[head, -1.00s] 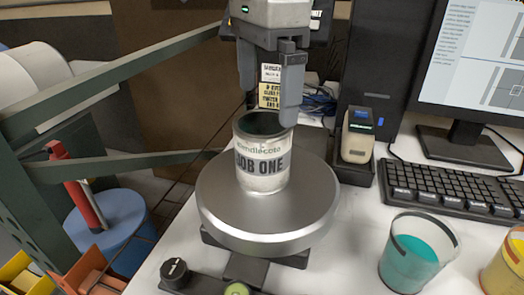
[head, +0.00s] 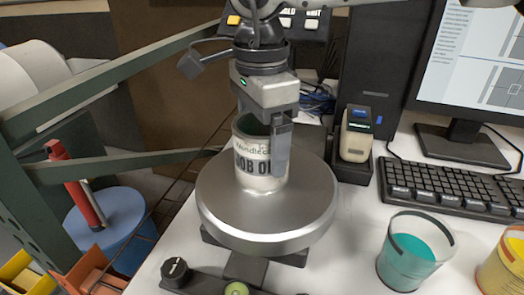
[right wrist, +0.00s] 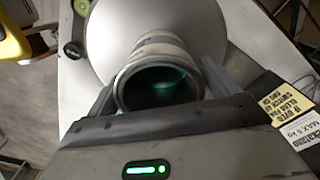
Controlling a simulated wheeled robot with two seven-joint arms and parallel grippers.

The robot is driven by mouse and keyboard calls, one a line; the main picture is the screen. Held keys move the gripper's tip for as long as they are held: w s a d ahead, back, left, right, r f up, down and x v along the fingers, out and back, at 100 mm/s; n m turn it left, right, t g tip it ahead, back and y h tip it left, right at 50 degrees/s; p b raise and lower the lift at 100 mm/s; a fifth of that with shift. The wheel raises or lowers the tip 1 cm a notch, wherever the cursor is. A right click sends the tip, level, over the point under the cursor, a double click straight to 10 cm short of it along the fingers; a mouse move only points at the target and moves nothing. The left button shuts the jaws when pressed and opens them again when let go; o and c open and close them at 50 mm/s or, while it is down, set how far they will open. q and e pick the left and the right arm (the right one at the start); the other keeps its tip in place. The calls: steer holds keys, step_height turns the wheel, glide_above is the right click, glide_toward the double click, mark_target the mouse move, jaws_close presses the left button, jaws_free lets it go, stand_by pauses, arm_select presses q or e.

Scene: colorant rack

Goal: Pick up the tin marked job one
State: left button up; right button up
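The tin marked JOB ONE (head: 255,178) is a pale, open-topped can standing upright on the round silver turntable (head: 300,218). My right gripper (head: 263,135) points down at it from above, and one finger covers part of the label on the right side. In the right wrist view the tin (right wrist: 158,62) stands between the two spread fingers of the gripper (right wrist: 160,88), its inside dark and greenish. The fingers look open beside the tin, close to its wall. My left gripper is not in view.
A scanner-like device (head: 356,135), a keyboard (head: 460,190) and a monitor (head: 465,150) stand to the right. A cup of teal paint (head: 414,262) and a yellow one (head: 505,268) are front right. A green metal frame (head: 95,95) stands left.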

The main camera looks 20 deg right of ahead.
steer(key=c, duration=0.7)
steer(key=shift+r, duration=0.2)
